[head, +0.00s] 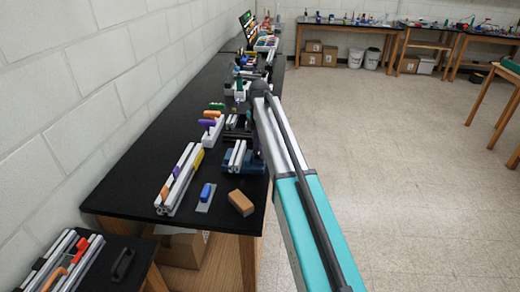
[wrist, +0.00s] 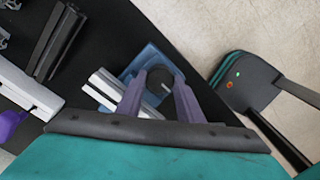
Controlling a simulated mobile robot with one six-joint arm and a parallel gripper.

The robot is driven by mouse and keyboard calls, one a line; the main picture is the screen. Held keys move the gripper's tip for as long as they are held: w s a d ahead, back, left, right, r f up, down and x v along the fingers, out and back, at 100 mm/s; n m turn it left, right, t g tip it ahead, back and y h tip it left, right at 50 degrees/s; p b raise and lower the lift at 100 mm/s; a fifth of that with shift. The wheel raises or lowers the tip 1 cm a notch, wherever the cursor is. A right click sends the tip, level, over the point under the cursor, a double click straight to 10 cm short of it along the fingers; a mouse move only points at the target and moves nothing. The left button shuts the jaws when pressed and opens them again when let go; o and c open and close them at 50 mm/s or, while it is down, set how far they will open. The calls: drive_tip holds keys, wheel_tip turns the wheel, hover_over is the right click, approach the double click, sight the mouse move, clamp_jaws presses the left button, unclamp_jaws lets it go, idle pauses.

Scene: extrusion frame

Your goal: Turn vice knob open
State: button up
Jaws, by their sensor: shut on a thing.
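The blue vice (wrist: 146,60) sits at the edge of the black table in the wrist view, with a silver extrusion (wrist: 112,92) in it. My gripper (wrist: 160,78) has its two purple fingers on either side of the vice's round dark knob (wrist: 158,88) and is shut on it. In the head view the blue vice (head: 240,168) stands near the table's right edge, below the extrusion piece (head: 237,152). My arm covers the knob and gripper there.
The black table (head: 140,190) carries silver extrusions (head: 178,182), a blue-handled tool (head: 206,194) and a tan block (head: 241,202). Open floor lies right of the table.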

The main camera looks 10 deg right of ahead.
drive_tip(key=shift+s+n, duration=0.1)
drive_tip(key=shift+n, duration=0.3)
drive_tip(key=o, duration=1.1)
drive_tip(key=shift+c, duration=0.2)
drive_tip(key=shift+r, duration=0.15)
drive_tip(key=shift+r+b, duration=0.4)
drive_tip(key=shift+r, duration=0.55)
wheel_tip(320, 180, up, 12)
drive_tip(key=b, duration=0.2)
drive_tip(key=shift+f+b, duration=0.2)
drive_tip(key=shift+b, duration=0.2)
